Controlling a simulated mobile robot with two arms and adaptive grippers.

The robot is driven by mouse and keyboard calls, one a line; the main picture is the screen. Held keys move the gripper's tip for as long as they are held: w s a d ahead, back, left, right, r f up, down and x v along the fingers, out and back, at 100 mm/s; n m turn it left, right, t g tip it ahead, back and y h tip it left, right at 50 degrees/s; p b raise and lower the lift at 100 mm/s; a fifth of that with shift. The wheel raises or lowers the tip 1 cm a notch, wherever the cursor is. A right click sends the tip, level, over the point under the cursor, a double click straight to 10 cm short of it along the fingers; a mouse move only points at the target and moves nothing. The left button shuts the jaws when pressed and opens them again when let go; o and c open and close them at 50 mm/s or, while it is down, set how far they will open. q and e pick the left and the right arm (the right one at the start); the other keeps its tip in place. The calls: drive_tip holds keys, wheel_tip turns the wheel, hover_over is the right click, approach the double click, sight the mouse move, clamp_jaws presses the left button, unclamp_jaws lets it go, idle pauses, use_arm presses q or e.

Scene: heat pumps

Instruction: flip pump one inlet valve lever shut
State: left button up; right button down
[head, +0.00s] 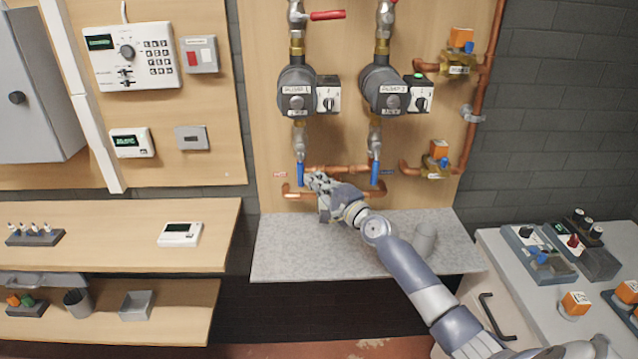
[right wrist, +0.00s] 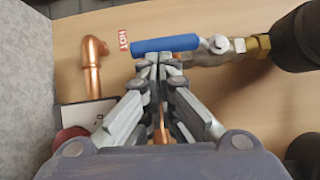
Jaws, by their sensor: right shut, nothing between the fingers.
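Pump one (head: 297,92) is the left of two dark pumps on the wooden panel. Below it, a valve with a blue lever (head: 300,172) sits on the vertical pipe. The lever hangs straight down, in line with the pipe. It also shows in the right wrist view (right wrist: 165,44), running along the pipe from its valve. My right gripper (head: 314,180) is just right of the lever in the head view. Its fingertips are shut and empty (right wrist: 160,62), close beside the lever; I cannot tell if they touch it. My left gripper is not in view.
Above pump one a red lever (head: 327,15) points sideways. Pump two (head: 383,92) has its own blue lever (head: 375,172) to the right. Copper pipes (head: 335,168) run behind my gripper. A grey shelf (head: 290,250) lies below, with a grey cup (head: 424,240) on it.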

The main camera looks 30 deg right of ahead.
sight(300, 181)
drive_tip(key=a+m+b, duration=0.1)
drive_tip(key=b, duration=0.1)
drive_tip(key=w+a+m+t+b, duration=0.1)
drive_tip(key=b, duration=0.2)
drive_tip(key=f+m+t+h+b, duration=0.1)
drive_tip(key=m+b, duration=0.1)
drive_tip(key=b, duration=0.1)
drive_tip(key=shift+w+a, duration=0.3)
drive_tip(key=shift+a, duration=0.1)
drive_tip(key=shift+w+a+r+m+t+b, duration=0.15)
drive_tip(key=shift+a+m+t+b, duration=0.25)
drive_tip(key=shift+m, duration=0.3)
drive_tip(key=shift+w+a+b, duration=0.2)
drive_tip(key=shift+a+b, duration=0.1)
drive_tip(key=shift+b, duration=0.1)
drive_tip(key=w+a+r+m+t+h+b, duration=0.1)
drive_tip(key=w+a+r+m+h+b, duration=0.1)
drive_tip(key=a, duration=0.4)
drive_tip(key=shift+w+r+m, duration=0.85)
drive_tip(key=shift+r+m, duration=0.05)
drive_tip(key=shift+r, duration=0.3)
